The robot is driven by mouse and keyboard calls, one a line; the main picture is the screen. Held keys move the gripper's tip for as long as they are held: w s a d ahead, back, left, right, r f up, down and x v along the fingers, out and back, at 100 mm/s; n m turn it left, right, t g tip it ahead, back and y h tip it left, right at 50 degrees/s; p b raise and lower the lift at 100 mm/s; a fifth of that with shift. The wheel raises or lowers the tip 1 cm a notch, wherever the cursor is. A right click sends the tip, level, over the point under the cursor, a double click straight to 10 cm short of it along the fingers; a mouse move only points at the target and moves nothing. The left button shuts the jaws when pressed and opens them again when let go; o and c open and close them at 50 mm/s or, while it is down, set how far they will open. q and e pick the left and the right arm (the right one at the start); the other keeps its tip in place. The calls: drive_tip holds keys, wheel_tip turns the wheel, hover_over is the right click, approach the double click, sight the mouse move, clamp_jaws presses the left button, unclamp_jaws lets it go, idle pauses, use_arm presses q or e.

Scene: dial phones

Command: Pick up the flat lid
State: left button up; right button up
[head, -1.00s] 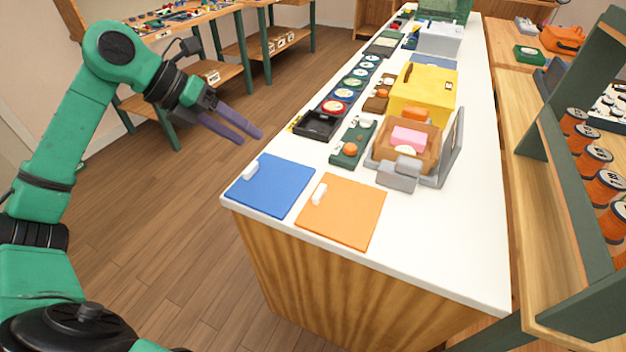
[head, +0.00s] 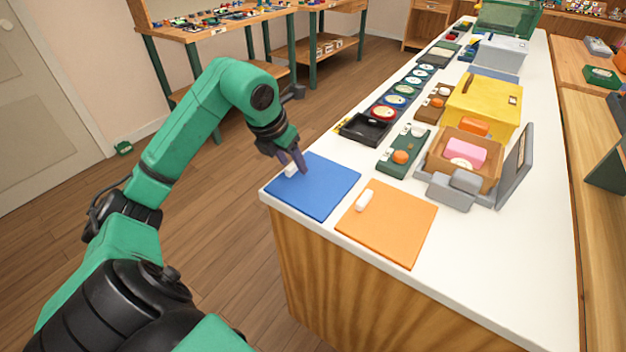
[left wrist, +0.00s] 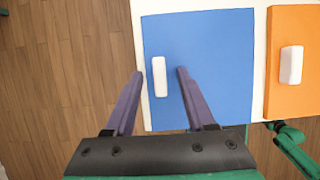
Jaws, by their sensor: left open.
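Two flat square panels with small white handles lie side by side on the white counter; either could be the flat lid. The blue panel (head: 325,190) is on the left, the orange panel (head: 395,228) to its right. My left gripper (head: 296,164) is over the blue panel's far left part, by its white handle (head: 290,171). In the left wrist view, the open fingers (left wrist: 160,72) stand on either side of the blue panel's handle (left wrist: 159,78), apart from it. I cannot tell their height above the panel. My right gripper is not identifiable.
Behind the panels stand a black tray (head: 366,128), a green board (head: 402,152) with an orange knob, a brown box (head: 463,160) with a pink block, and a yellow box (head: 485,103). The counter's right front (head: 510,260) is clear.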

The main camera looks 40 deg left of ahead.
use_arm(q)
drive_tip(key=shift+w+f, duration=0.1)
drive_tip(key=shift+f, duration=0.1)
clamp_jaws()
use_arm(e)
drive_tip(key=shift+a, duration=0.35)
use_arm(q)
drive_tip(key=shift+r, duration=0.1)
drive_tip(key=shift+r, duration=0.55)
wheel_tip(320, 180, up, 19)
drive_tip(key=p, duration=0.7)
drive_tip(key=shift+p, duration=0.3)
use_arm(e)
wheel_tip(320, 180, up, 8)
drive_tip(key=shift+d+f, duration=0.2)
drive_tip(key=shift+d, duration=0.05)
